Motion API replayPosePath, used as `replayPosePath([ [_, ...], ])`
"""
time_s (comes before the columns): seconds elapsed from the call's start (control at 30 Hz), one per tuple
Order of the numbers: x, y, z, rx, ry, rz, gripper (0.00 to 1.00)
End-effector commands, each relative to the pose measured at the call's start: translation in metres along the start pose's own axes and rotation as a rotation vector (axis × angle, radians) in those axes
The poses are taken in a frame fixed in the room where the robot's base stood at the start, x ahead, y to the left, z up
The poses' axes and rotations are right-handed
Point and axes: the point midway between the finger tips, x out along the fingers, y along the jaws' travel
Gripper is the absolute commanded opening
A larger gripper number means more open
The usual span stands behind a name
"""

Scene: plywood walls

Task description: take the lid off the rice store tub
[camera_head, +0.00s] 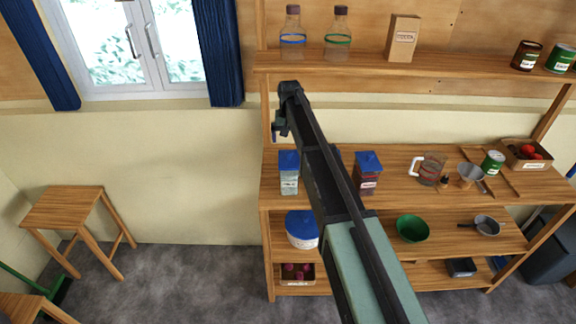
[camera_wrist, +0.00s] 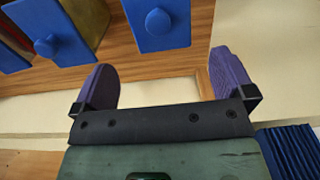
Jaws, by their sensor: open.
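A clear square tub (camera_head: 289,180) with pale contents and a blue lid (camera_head: 289,157) stands at the left end of the worktop. Its label is too small to read, but the contents look like rice. The lid is on, and its round knob shows in the wrist view (camera_wrist: 157,22). My gripper (camera_head: 279,128) is open and empty, above and slightly left of this tub. In the wrist view the purple fingers (camera_wrist: 165,76) are apart, and the lid lies beyond them, untouched.
Another blue-lidded tub (camera_head: 367,175) with dark contents stands to the right. A middle blue lid (camera_wrist: 58,38) shows in the wrist view, mostly hidden by my arm in the head view. A shelf (camera_head: 370,66) with bottles runs above. A jug (camera_head: 430,168) stands farther right.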

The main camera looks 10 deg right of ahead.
Motion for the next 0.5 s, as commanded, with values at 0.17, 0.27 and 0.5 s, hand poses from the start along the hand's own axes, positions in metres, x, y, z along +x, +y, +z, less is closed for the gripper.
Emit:
replayPosePath([
  [0.17, 0.024, 0.000, 0.000, 0.000, 0.000, 0.000, 1.00],
  [0.27, 0.026, 0.000, 0.001, 0.000, 0.000, 0.000, 1.00],
  [0.5, 0.072, 0.000, 0.002, 0.000, 0.000, 0.000, 1.00],
])
